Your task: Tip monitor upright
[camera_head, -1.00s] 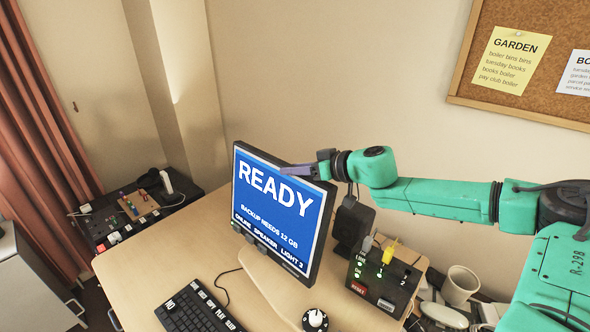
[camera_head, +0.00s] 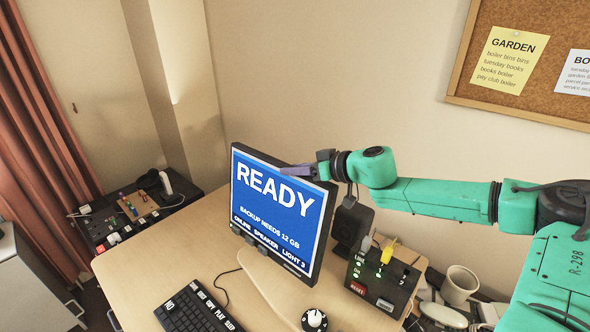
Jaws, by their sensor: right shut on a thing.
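The monitor (camera_head: 275,215) stands upright on the desk, its blue screen lit with "READY" and smaller lines of text below. Its lower edge is near a raised wooden board (camera_head: 262,282). The other finger is hidden behind the monitor. My left gripper is not in view.
A black keyboard (camera_head: 200,309) lies in front of the monitor. The desk's left part (camera_head: 170,250) is clear.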

